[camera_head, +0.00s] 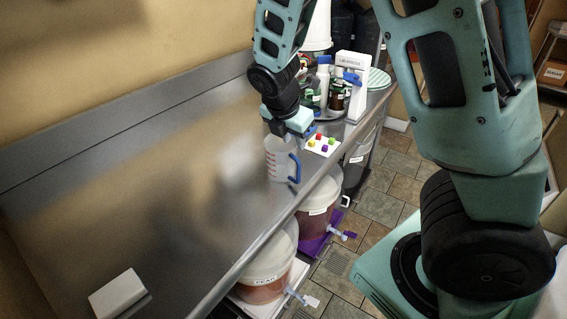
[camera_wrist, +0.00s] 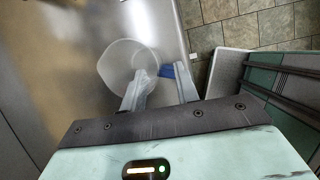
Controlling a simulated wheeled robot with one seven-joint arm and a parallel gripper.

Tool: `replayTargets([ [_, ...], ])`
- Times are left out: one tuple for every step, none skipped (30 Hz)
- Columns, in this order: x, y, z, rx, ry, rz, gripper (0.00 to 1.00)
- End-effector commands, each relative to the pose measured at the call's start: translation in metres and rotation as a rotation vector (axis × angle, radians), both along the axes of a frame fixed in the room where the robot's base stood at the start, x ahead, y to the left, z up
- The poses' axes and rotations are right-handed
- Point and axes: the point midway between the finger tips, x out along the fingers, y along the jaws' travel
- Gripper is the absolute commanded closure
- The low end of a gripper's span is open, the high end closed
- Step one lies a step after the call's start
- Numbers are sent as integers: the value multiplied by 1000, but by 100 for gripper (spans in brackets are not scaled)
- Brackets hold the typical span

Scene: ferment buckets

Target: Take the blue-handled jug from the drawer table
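The clear jug (camera_head: 279,158) with a blue handle (camera_head: 297,168) stands upright on the steel table (camera_head: 150,170), near its front edge. My gripper (camera_head: 291,143) points down over the jug's rim on the handle side. In the wrist view the jug (camera_wrist: 118,62) shows as a round opening. The blue handle (camera_wrist: 168,71) lies between my two fingertips (camera_wrist: 164,76), which are apart. The left finger overlaps the jug's rim and the right finger is beyond the handle. Whether either finger touches the jug is unclear.
A white card with coloured pieces (camera_head: 322,146) lies behind the jug. Buckets with taps (camera_head: 268,265) stand below the table's front edge. A white block (camera_head: 118,294) lies near left. The table's middle is clear.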

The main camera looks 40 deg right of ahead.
Motion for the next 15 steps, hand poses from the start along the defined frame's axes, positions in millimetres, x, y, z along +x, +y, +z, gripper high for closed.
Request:
replayTargets([
  [1, -1, -4, -2, 3, 0, 69],
  [2, -1, -7, -2, 4, -1, 69],
  [3, -2, -12, -3, 4, -2, 69],
  [5, -2, -16, -3, 4, -1, 69],
  [6, -3, -20, -4, 5, -1, 69],
  [8, -3, -24, -2, 4, -1, 69],
  [9, -4, -28, -3, 4, -1, 69],
  [10, -6, -32, -2, 4, -3, 69],
  [11, -8, -37, -2, 4, -3, 69],
  [11, -9, -40, -3, 3, -2, 69],
  [12, -10, -42, -3, 2, -1, 69],
  [12, -10, -44, -2, 1, -2, 69],
  [12, -11, -45, -2, 1, -2, 69],
  [13, -11, -46, -2, 1, -2, 69],
  [13, -11, -47, -1, 0, -2, 69],
])
